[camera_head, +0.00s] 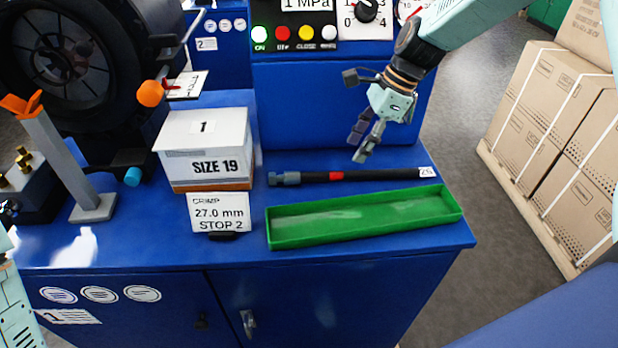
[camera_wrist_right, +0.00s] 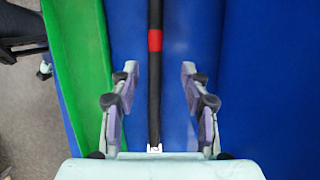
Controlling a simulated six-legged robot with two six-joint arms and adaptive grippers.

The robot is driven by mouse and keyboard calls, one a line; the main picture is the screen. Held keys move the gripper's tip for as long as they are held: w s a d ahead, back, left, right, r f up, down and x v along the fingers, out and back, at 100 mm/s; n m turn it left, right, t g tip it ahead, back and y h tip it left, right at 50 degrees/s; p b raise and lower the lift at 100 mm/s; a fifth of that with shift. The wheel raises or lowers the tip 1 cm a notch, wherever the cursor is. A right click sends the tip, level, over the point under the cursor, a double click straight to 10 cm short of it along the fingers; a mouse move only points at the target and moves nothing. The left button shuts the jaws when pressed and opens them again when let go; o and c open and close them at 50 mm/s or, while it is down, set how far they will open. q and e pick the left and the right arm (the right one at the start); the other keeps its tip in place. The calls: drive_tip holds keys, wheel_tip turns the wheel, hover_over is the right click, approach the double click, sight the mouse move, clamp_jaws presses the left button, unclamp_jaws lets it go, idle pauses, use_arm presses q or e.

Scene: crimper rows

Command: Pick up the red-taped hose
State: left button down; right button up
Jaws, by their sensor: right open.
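The hose (camera_head: 385,174) is black with a red tape band (camera_head: 336,176) near its middle. It lies on the blue bench top behind the green tray, with a grey fitting (camera_head: 284,179) at its left end and a white tag (camera_head: 427,172) at its right end. My right gripper (camera_head: 362,146) is open and empty above the hose, just right of the red band. In the right wrist view the hose (camera_wrist_right: 155,90) runs lengthwise between the open fingers (camera_wrist_right: 155,95), with the red band (camera_wrist_right: 155,40) beyond the fingertips. My left arm shows only at the left edge; its fingers are not clear.
The green tray (camera_head: 272,239) lies empty in front of the hose. A white SIZE 19 box (camera_head: 205,148) and a CRIMP sign (camera_head: 220,212) stand left of it. A blue machine panel (camera_head: 330,105) rises behind. Cardboard boxes (camera_head: 540,110) stand on a pallet at right.

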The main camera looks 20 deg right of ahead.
sight(347, 172)
drive_tip(key=shift+s+d+f, duration=0.15)
drive_tip(key=shift+s+f, duration=0.35)
drive_tip(key=shift+f, duration=0.25)
drive_tip(key=shift+s+f, duration=0.15)
drive_tip(key=shift+f, duration=0.2)
drive_tip(key=a+f, duration=0.1)
drive_tip(key=w+a+f+b, duration=0.1)
drive_tip(key=f, duration=0.1)
drive_tip(key=a+f, duration=0.1)
drive_tip(key=shift+w+f, duration=0.15)
drive_tip(key=shift+w, duration=0.05)
drive_tip(key=shift+d+f, duration=0.15)
drive_tip(key=shift+s+d, duration=0.2)
drive_tip(key=shift+s, duration=0.15)
drive_tip(key=shift+w+a, duration=0.1)
drive_tip(key=shift+a, duration=0.1)
drive_tip(key=shift+c, duration=1)
drive_tip(key=shift+w+a, duration=0.1)
drive_tip(key=shift+w, duration=0.15)
drive_tip(key=c, duration=0.3)
drive_tip(key=shift+s+d, duration=0.25)
drive_tip(key=c, duration=0.4)
use_arm(q)
drive_tip(key=shift+s+d+f, duration=0.25)
drive_tip(key=shift+s+f, duration=0.05)
drive_tip(key=shift+f, duration=0.35)
use_arm(e)
drive_tip(key=shift+w+a, duration=0.15)
drive_tip(key=shift+w, duration=0.05)
clamp_jaws()
